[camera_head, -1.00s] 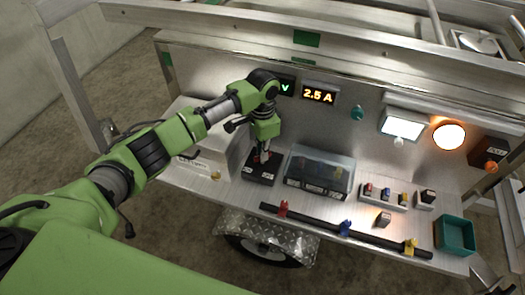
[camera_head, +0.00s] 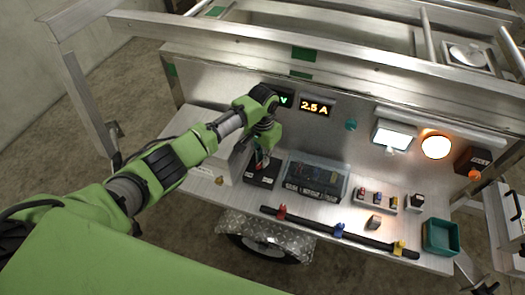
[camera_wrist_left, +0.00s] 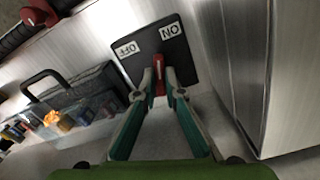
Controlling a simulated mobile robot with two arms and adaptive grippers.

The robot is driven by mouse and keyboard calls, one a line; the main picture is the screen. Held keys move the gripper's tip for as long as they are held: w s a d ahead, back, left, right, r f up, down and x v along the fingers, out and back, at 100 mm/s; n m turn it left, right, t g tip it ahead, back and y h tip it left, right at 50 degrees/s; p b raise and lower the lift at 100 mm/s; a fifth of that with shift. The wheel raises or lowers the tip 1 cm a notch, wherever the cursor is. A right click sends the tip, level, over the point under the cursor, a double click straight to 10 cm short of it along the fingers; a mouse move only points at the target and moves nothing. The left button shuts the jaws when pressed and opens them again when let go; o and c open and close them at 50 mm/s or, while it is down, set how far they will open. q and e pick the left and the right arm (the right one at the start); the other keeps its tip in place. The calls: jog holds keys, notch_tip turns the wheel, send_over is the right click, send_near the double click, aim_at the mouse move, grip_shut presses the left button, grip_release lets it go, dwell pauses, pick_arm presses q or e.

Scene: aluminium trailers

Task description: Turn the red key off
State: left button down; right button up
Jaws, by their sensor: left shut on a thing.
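The red key (camera_wrist_left: 159,72) stands on a black switch plate (camera_wrist_left: 179,43) with white ON and OFF labels, seen in the left wrist view. My left gripper (camera_wrist_left: 159,80) has its fingertips closed on either side of the key. In the head view my left gripper (camera_head: 262,160) reaches down to the black plate (camera_head: 261,176) at the left of the shelf, and the key is mostly hidden by the fingers. Which label the key points to is hard to tell. My right gripper is not in view.
A clear case (camera_head: 315,177) stands right of the plate, and a metal box (camera_head: 215,155) stands close on its left. A black bar with coloured clips (camera_head: 340,231) runs along the shelf front. A green bin (camera_head: 442,236) sits at the right.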

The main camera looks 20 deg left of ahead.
pick_arm(q)
jog(key=n+p, duration=0.3)
jog(key=shift+r+n, duration=0.25)
jog(key=shift+n, duration=0.15)
jog(key=n+p, duration=0.2)
jog(key=n, duration=0.1)
jog(key=shift+f+n, duration=0.1)
jog(key=shift+n, duration=0.2)
jog(key=n+p, duration=0.1)
jog(key=n, duration=0.2)
jog(key=shift+p, duration=0.4)
jog(key=shift+f+n+p, duration=0.1)
jog(key=shift+n+p, duration=0.2)
jog(key=shift+n, duration=0.8)
jog(key=shift+w, duration=0.1)
jog(key=c, duration=2.1)
grip_release()
jog(key=shift+c, duration=0.2)
notch_tip(320, 180, up, 12)
